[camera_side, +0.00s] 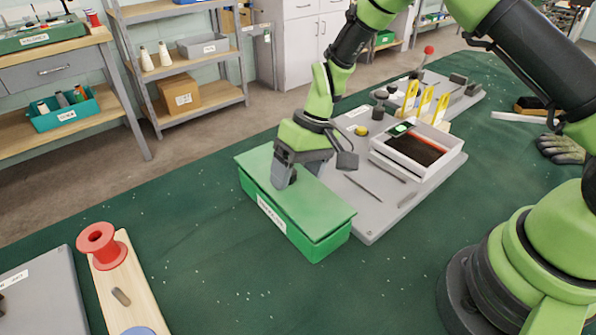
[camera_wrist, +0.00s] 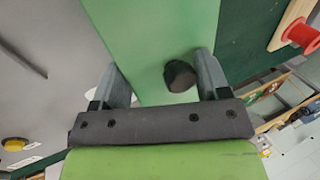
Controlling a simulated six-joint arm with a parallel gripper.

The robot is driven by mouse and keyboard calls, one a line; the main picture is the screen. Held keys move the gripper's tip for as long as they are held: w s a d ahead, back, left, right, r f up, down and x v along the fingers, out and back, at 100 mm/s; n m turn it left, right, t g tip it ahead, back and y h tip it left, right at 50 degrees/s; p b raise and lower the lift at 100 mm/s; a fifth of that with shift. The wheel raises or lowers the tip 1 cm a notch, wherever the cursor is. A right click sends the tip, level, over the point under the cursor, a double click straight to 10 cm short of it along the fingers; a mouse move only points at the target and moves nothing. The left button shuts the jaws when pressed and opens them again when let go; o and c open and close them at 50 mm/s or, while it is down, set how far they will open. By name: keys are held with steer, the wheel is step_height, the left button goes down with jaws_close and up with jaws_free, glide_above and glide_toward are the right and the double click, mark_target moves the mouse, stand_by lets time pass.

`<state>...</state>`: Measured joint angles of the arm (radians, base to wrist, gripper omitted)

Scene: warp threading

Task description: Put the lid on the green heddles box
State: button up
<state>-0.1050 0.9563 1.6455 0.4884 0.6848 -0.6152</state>
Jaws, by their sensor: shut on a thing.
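The green heddles box (camera_side: 290,232) stands on the dark green mat, with a white label on its long front side. The flat green lid (camera_side: 325,207) lies over the box top, its edges roughly lined up with the walls. My gripper (camera_side: 300,172) is over the far half of the lid, fingers pointing down. A dark round knob (camera_wrist: 180,75) shows on the lid near the right finger. The inside of the box is hidden.
A grey board (camera_side: 370,205) with a white tray (camera_side: 415,150) and yellow parts lies just right of the box. A wooden strip with a red spool (camera_side: 101,246) is at front left. A glove (camera_side: 560,148) lies far right. The mat in front is clear.

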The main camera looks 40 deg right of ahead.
steer(key=shift+s+f, duration=0.15)
steer(key=shift+f, duration=1.5)
stand_by(0.8)
steer(key=o, duration=0.9)
steer(key=shift+c, duration=0.7)
steer(key=shift+s+r, duration=0.15)
steer(key=shift+r, duration=1)
steer(key=shift+o, duration=0.2)
steer(key=shift+r, duration=0.2)
steer(key=shift+o, duration=1.3)
steer(key=shift+r, duration=0.3)
steer(key=shift+d+r, duration=0.1)
steer(key=shift+r, duration=1.8)
